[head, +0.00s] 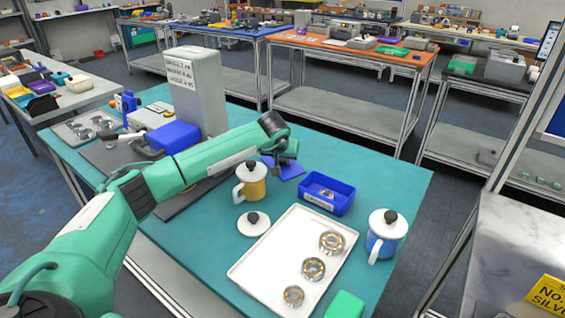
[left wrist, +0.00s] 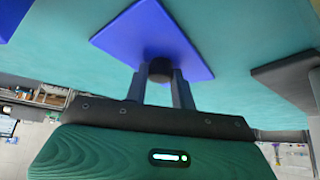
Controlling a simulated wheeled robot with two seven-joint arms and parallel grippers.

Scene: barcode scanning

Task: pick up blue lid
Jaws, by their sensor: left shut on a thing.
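The blue lid (head: 293,173) is a flat square plate with a dark knob, behind the open blue box (head: 318,206) in the head view. In the left wrist view the lid (left wrist: 190,45) shows at the top with its knob between my finger tips. My left gripper (head: 284,160) is shut on that knob, pointing down from above. In the left wrist view the gripper (left wrist: 160,80) has a finger on each side of the knob. Whether the lid touches the table cannot be told. My right gripper is not in view.
A yellow mug (head: 249,185) with a white lid stands left of the blue box. A loose white lid (head: 253,224), a white tray (head: 262,268) with bearings, a blue mug (head: 378,243) and a green block (head: 344,305) are nearer. The teal table (head: 395,185) is clear at right.

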